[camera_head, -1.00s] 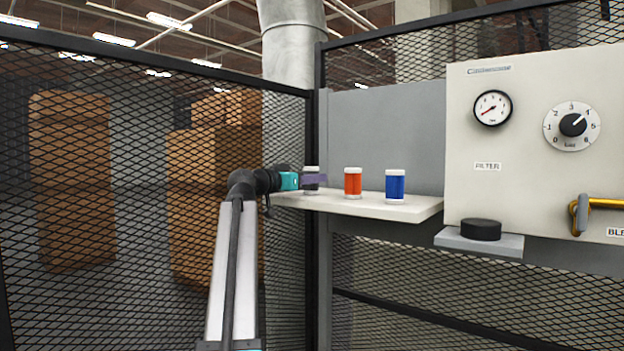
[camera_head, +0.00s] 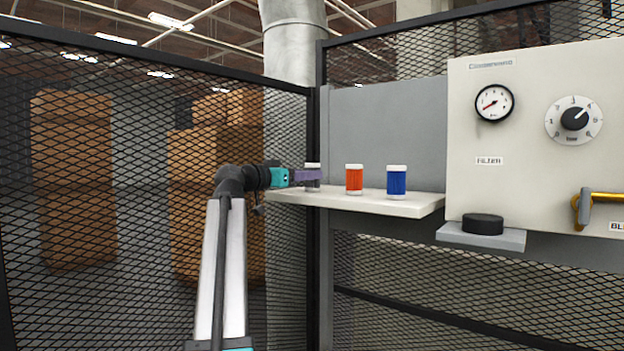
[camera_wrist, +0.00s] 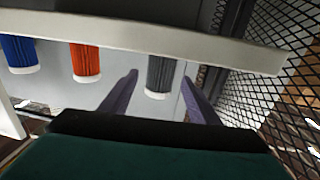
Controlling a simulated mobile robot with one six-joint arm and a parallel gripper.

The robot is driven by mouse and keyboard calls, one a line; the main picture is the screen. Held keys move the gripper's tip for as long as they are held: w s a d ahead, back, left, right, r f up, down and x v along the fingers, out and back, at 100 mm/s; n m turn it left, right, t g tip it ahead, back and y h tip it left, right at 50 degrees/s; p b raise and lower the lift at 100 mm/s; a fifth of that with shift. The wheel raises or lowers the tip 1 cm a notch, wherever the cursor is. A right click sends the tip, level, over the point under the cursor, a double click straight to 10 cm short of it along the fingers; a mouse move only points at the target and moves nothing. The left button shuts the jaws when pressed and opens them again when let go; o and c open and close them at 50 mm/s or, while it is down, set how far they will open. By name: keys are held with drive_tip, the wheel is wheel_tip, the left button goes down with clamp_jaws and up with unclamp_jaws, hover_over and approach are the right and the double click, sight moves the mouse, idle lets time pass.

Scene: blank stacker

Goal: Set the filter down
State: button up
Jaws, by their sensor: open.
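A dark grey filter (camera_head: 313,187) with a white cap stands upright at the left end of the pale shelf (camera_head: 420,207). My gripper (camera_head: 307,176) comes in from the left, and its purple finger hides part of the grey filter. In the wrist view, which is upside down, the two fingers are spread wide. The grey filter (camera_wrist: 161,72) shows beyond and between the fingertips, with a gap on each side. The gripper holds nothing.
An orange-red filter (camera_head: 354,180) and a blue filter (camera_head: 396,181) stand to the right on the same shelf. Further right are a panel (camera_head: 520,150) with a gauge and dial, and a black puck (camera_head: 483,224) on a small ledge. Mesh fencing (camera_head: 140,200) runs on the left.

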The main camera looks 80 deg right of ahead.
drive_tip(key=b+v, duration=0.2)
drive_tip(key=v, duration=0.6)
drive_tip(key=shift+a+r, duration=0.1)
drive_tip(key=shift+a, duration=0.05)
idle(0.5)
